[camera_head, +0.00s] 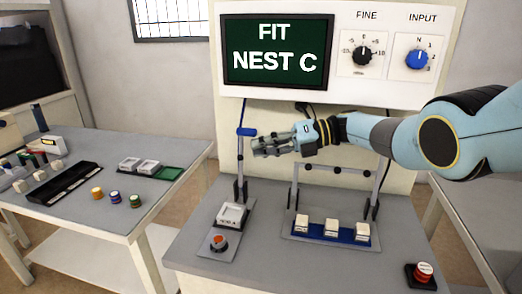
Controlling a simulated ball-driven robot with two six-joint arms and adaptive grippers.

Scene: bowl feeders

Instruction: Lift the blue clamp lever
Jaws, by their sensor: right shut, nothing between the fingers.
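The blue clamp lever handle (246,131) stands raised at the top of an upright lever on the left part of the grey bench. The lever rises behind a white nest block (232,214). My right gripper (262,147) comes in from the right and is shut and empty. In the picture its fingertips are just right of and slightly below the blue handle. I cannot tell whether they touch it. My left gripper is not in view.
A panel screen (277,50) reads "FIT NEST C". A metal frame (335,170) stands behind a blue tray (346,239) holding white blocks. An orange-red button (218,242) and a red button (424,271) sit on the bench (300,272). A left table (180,165) carries parts.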

